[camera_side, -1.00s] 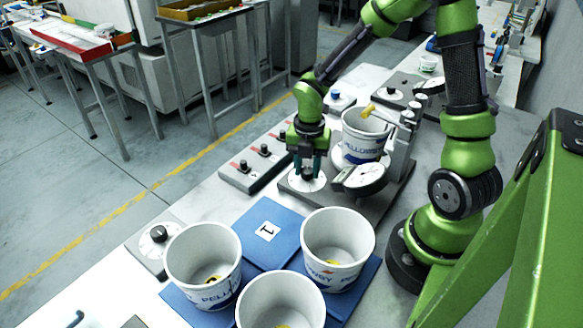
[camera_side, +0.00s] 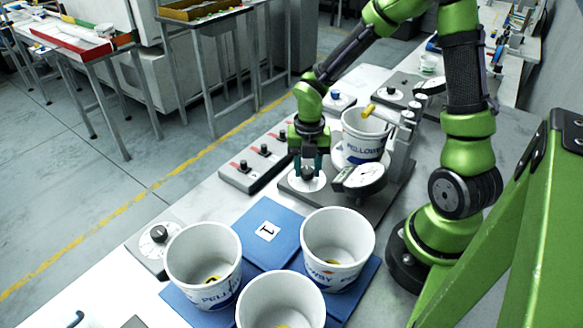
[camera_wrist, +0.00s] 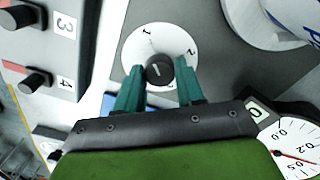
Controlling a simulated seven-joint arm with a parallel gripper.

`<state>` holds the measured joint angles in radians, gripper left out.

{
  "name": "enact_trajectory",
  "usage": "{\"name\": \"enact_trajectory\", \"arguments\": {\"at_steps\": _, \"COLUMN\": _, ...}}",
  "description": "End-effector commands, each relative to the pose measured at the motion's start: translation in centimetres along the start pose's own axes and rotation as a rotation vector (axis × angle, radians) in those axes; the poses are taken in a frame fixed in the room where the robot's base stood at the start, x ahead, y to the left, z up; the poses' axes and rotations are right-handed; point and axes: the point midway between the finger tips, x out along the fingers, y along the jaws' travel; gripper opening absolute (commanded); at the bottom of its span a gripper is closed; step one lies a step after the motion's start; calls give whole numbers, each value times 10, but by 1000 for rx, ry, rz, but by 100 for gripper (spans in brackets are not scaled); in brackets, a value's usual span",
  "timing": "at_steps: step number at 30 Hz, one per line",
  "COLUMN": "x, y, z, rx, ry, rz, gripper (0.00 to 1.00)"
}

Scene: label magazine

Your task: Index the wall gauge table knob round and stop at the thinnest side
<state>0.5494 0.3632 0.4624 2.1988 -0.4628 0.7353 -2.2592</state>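The black knob (camera_wrist: 159,69) has a white pointer line and sits on a white numbered dial (camera_wrist: 150,40). In the side view the dial (camera_side: 319,184) is at the front of a grey gauge base (camera_side: 338,201). My gripper (camera_side: 308,166) points down over it, a finger on each side of the knob. I cannot tell whether the fingers (camera_wrist: 159,68) touch it. A white lettered cup (camera_side: 362,148) stands on the gauge behind, with a yellow-tipped arm (camera_side: 369,110) over its rim. The gauge face (camera_wrist: 290,150) shows a red needle near 0.2; it also shows in the side view (camera_side: 361,177).
Several white cups (camera_side: 203,262) stand on blue mats (camera_side: 262,228) in front. A strip of numbered black knobs (camera_side: 252,168) lies left of the gauge. Another knob box (camera_side: 155,240) stands at the table's left edge. My green arm rises close on the right.

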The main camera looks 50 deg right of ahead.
Motion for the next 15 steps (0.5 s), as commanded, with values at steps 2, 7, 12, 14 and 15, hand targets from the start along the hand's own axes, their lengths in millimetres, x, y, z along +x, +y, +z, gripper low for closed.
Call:
{"name": "enact_trajectory", "arguments": {"at_steps": 2, "x": 0, "y": 0, "z": 0, "rx": 0, "ry": -1, "rz": 0, "gripper": 51}}
{"name": "enact_trajectory", "arguments": {"at_steps": 7, "x": 0, "y": 0, "z": 0, "rx": 1, "ry": 0, "rz": 0, "gripper": 61}}
{"name": "enact_trajectory", "arguments": {"at_steps": 12, "x": 0, "y": 0, "z": 0, "rx": 1, "ry": 0, "rz": 1, "gripper": 61}}
{"name": "enact_trajectory", "arguments": {"at_steps": 14, "x": -2, "y": 0, "z": 0, "rx": 2, "ry": -1, "rz": 1, "gripper": 61}}
{"name": "enact_trajectory", "arguments": {"at_steps": 15, "x": -5, "y": 0, "z": 1, "rx": 1, "ry": -2, "rz": 2, "gripper": 61}}
